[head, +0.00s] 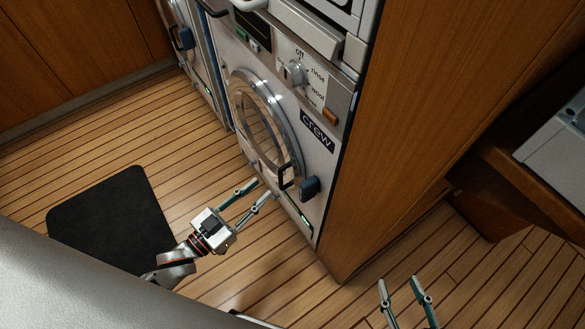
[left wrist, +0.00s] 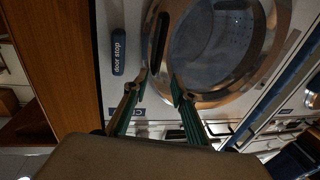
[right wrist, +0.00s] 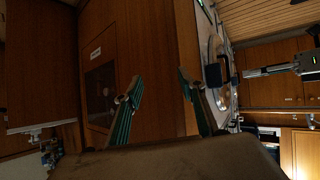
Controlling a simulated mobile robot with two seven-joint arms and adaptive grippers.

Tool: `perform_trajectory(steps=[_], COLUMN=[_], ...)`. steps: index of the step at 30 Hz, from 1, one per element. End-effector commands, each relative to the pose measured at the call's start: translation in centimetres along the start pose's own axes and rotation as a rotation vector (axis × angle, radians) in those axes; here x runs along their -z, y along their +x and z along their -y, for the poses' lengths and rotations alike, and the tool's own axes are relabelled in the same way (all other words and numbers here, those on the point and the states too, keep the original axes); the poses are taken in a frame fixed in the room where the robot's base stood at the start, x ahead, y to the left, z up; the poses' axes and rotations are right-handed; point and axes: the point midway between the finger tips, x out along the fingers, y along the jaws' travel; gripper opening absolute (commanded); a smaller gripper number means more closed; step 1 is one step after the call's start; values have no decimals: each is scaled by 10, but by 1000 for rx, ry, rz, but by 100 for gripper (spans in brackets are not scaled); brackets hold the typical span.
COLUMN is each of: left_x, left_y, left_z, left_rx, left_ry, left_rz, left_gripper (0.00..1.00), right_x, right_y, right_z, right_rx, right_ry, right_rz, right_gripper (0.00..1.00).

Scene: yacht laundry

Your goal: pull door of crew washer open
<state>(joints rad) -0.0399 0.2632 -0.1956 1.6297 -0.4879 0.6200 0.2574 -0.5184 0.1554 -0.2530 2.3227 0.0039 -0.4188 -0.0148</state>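The crew washer (head: 318,165), labelled "crew", has a round glass door (head: 262,122) with a metal rim; it looks shut. The dark door handle (head: 287,176) is on the rim's lower right. In the left wrist view the handle (left wrist: 160,38) lies just beyond my fingertips, roughly in line with the gap between them. My left gripper (head: 261,189) is open and empty, close in front of the handle; I cannot tell whether it touches. My right gripper (head: 399,282) is open and empty, low over the floor, well away from the door.
A blue door stop (head: 310,188) sits on the washer front beside the handle. It is labelled in the left wrist view (left wrist: 118,52). A wooden panel (head: 400,120) stands right of the washer. Another machine (head: 190,45) stands left. A black mat (head: 112,215) lies on open floor.

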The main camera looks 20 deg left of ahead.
Motion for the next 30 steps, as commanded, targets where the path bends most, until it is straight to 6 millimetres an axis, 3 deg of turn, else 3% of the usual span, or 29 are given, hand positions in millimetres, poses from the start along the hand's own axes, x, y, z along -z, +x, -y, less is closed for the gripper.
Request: perform_trajectory(steps=[1, 3, 8, 21, 30], left_x=[-22, -28, -26, -29, -28], left_y=[-10, -13, -3, 57, 66], left_z=[-5, -6, -6, -6, -6], left_rx=[0, 0, 0, 0, 1], left_ry=[-15, -19, -18, -17, -18], left_rz=[30, 38, 34, 36, 36], left_gripper=[26, 26, 26, 26, 26], right_x=[-8, -3, 4, 8, 10], right_y=[2, 2, 2, 4, 4], right_z=[4, 4, 4, 9, 10], right_rx=[8, 9, 10, 18, 19], right_ry=[9, 12, 15, 32, 36], right_rz=[10, 0, -13, -26, -32], right_gripper=[40, 40, 40, 40, 40])
